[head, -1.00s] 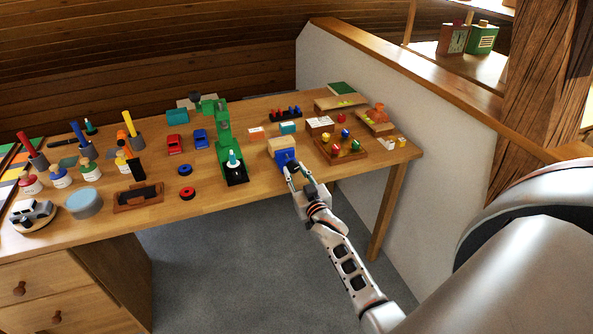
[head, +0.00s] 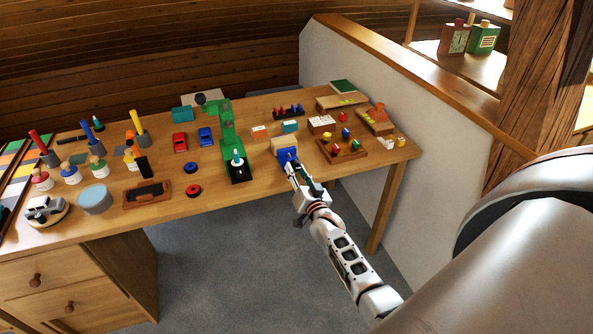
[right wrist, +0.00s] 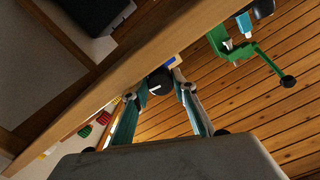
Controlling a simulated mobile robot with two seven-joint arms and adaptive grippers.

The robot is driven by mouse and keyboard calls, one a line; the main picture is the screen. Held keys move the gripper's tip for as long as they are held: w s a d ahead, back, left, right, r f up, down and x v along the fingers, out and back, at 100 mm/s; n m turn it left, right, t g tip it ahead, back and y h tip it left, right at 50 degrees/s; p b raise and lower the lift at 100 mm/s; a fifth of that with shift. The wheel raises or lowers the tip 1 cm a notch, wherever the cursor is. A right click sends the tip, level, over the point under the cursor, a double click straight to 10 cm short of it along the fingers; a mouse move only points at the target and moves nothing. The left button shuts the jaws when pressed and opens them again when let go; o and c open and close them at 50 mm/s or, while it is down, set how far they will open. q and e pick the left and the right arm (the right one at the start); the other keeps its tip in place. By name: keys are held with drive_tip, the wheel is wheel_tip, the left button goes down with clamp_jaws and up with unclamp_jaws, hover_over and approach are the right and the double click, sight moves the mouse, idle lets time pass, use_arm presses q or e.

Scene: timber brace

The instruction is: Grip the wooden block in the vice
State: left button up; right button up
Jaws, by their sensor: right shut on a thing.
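The blue vice (head: 287,156) sits at the front edge of the workbench, right of the green press. The pale wooden block (head: 282,143) is at the top of the vice, on its far side; whether the jaws touch it I cannot tell. My right gripper (head: 291,168) is at the front of the vice. In the right wrist view, my right gripper (right wrist: 168,80) is shut on a dark round part, the vice handle (right wrist: 159,83), with a bit of the blue vice (right wrist: 170,62) behind it. My left gripper is out of view.
The green press (head: 230,130) stands close left of the vice. A wooden tray with coloured pegs (head: 342,147) lies to the right. Red and blue toy cars, paint jars and other small items cover the workbench (head: 225,195). The floor in front is clear.

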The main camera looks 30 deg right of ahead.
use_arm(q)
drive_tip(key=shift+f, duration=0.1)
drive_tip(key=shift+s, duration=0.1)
use_arm(e)
drive_tip(key=o, duration=1.1)
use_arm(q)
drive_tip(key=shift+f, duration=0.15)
use_arm(e)
drive_tip(key=shift+f, duration=0.1)
